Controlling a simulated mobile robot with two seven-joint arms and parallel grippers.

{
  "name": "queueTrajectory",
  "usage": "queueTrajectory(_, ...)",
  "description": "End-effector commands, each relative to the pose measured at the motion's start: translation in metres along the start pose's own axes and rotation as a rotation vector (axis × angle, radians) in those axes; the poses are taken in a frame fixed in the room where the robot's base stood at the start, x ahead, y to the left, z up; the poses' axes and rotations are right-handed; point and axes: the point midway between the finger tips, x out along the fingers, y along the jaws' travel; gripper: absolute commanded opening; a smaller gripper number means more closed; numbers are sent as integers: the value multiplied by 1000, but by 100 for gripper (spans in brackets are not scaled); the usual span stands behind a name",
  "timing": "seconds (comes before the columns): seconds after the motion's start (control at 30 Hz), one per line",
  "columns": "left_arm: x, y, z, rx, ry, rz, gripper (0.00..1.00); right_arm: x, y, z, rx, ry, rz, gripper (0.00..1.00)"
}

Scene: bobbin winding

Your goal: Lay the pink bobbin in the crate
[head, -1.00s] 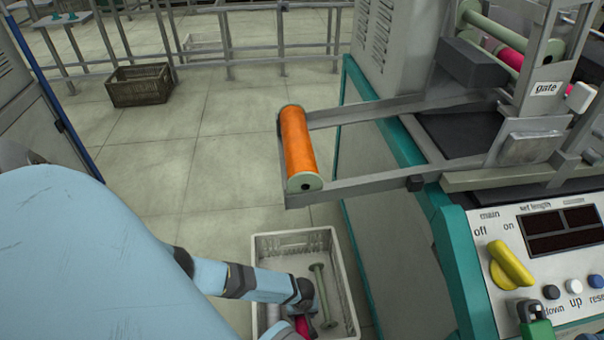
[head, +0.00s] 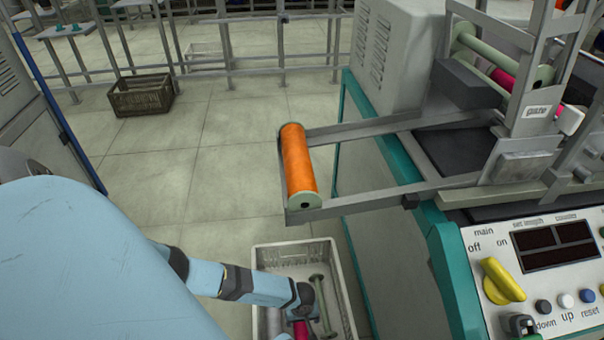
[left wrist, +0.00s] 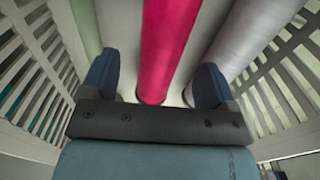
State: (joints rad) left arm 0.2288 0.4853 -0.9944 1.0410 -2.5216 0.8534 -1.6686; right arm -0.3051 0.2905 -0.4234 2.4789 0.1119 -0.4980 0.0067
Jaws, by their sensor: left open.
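A white slatted crate (head: 292,250) stands on the floor at the bottom middle of the head view. The pink bobbin (head: 300,329) lies in it, partly hidden under my left gripper (head: 304,306). In the left wrist view the pink bobbin (left wrist: 167,45) runs lengthwise between the two dark blue fingers of my left gripper (left wrist: 155,85). The fingers are apart, with gaps on both sides of the bobbin. My right gripper is not in view.
In the crate, a bare green bobbin (head: 321,303) lies to the right and a grey bobbin (head: 273,320) to the left. An orange bobbin (head: 297,165) sits on the machine's arms above. A brown crate (head: 142,95) stands on open floor behind.

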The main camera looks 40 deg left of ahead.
Motion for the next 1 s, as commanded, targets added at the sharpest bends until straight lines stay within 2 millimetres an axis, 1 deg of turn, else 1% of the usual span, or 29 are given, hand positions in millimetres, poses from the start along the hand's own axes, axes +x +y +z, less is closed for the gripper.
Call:
queueTrajectory(0.03, -20, 0, -1, 2, 1, 0, 81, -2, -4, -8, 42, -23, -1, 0)
queueTrajectory(0.1, -35, 0, -1, 3, 2, 0, 81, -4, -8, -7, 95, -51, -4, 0)
queueTrajectory(0.23, -59, 0, 0, 2, 1, 0, 81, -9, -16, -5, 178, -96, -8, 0)
queueTrajectory(0.3, -68, 0, 0, 1, 0, 0, 81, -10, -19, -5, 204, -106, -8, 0)
queueTrajectory(0.4, -76, 0, 0, 0, 0, 0, 81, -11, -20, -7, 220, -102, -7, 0)
queueTrajectory(0.53, -81, 0, 0, 0, 0, 0, 81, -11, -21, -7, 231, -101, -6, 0)
queueTrajectory(1.0, -80, 0, 0, -1, 0, 0, 81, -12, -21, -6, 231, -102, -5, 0)
